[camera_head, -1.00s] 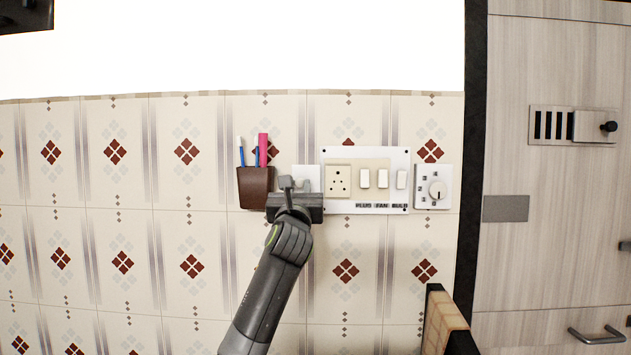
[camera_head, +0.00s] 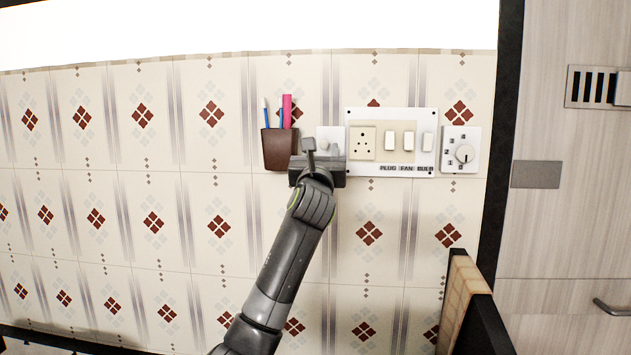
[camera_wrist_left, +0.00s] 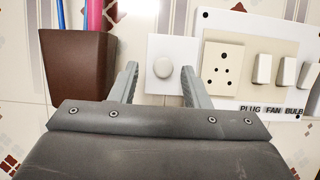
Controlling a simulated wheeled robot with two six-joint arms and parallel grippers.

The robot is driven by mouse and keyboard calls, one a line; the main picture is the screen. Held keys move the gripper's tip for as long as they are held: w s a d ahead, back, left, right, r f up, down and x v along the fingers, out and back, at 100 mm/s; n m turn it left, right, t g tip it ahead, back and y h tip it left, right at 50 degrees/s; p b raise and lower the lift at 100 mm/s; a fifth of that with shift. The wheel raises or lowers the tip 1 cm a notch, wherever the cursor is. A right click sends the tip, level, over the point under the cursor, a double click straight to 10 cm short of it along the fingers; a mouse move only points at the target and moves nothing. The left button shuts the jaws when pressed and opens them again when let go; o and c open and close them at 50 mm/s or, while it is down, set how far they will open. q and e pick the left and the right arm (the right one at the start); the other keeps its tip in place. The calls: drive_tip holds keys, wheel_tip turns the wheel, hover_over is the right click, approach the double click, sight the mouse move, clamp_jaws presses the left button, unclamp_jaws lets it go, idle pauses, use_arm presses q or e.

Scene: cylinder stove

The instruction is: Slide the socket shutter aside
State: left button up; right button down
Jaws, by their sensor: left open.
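A white square plate with a round knob (camera_wrist_left: 163,68) sits on the tiled wall, between a brown cup and the switch panel. It looks like the socket shutter, though no opening shows beside it. In the head view the plate (camera_head: 328,134) is partly hidden by my left gripper (camera_head: 320,152). My left gripper is open and empty, and in the left wrist view its fingers (camera_wrist_left: 160,75) point at the plate, one on each side of the knob. Whether the fingers touch the plate cannot be told. My right gripper is not in view.
The brown cup (camera_head: 280,148) with pens hangs close left of the gripper. A wooden board edge (camera_head: 459,300) stands lower right. The tiles below are clear.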

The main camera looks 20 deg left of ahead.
use_arm(q)
drive_tip(key=b+v, duration=0.5)
drive_tip(key=v, duration=1.1)
drive_tip(key=shift+s+f, duration=0.15)
drive_tip(key=shift+s, duration=0.1)
